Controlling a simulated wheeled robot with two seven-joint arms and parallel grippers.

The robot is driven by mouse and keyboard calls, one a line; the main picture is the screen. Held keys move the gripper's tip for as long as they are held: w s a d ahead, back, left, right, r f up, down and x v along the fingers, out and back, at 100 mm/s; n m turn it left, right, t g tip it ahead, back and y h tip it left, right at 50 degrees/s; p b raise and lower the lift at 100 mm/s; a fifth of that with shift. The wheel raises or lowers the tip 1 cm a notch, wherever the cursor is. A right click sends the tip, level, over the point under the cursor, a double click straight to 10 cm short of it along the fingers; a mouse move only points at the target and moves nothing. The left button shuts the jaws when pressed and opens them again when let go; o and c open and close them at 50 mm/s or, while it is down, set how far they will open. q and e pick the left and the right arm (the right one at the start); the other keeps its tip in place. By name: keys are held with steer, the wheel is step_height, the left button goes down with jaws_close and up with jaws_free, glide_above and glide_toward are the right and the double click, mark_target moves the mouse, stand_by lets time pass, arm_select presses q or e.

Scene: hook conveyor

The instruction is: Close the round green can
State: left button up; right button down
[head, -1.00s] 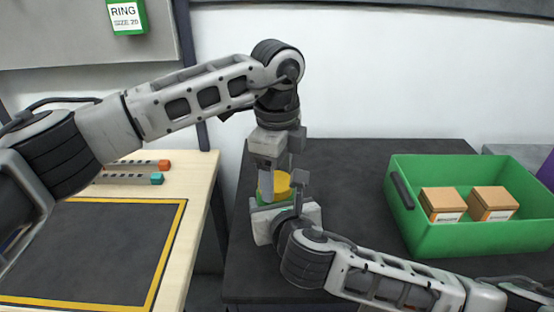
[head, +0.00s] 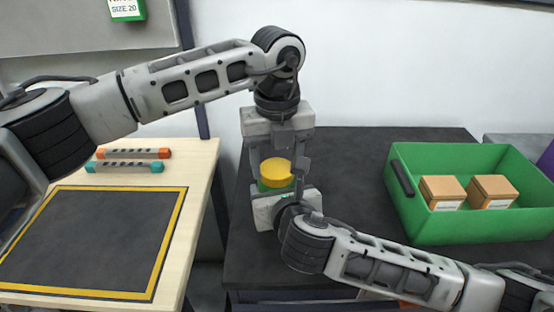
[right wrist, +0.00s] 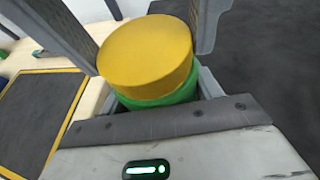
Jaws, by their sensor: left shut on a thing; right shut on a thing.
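The round green can (head: 268,187) stands upright over the dark table, with its yellow round lid (head: 276,170) on top. In the right wrist view the lid (right wrist: 147,52) sits directly above the green body (right wrist: 158,97), and I see no clear gap between them. My left gripper (head: 277,165) points down from above and is shut on the lid, with a finger on each side. My right gripper (head: 276,190) comes in low from the right and is shut on the can's body. Its palm and the fingers hide much of the body.
A green crate (head: 470,232) with two brown boxes (head: 442,192) stands on the dark table (head: 350,160) at the right. At the left, a wooden table (head: 190,165) holds an orange-ended bar (head: 133,153), a teal-ended bar (head: 125,166) and a yellow-bordered dark mat (head: 95,240).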

arm_select(q)
steer(key=m, duration=0.4)
steer(key=shift+w+m, duration=0.1)
steer(key=shift+m, duration=0.3)
steer(key=m, duration=0.3)
steer(key=shift+d+m, duration=0.1)
steer(key=shift+m, duration=0.3)
steer(key=o, duration=1.1)
steer(key=shift+r, duration=2.3)
steer(key=shift+c, duration=0.6)
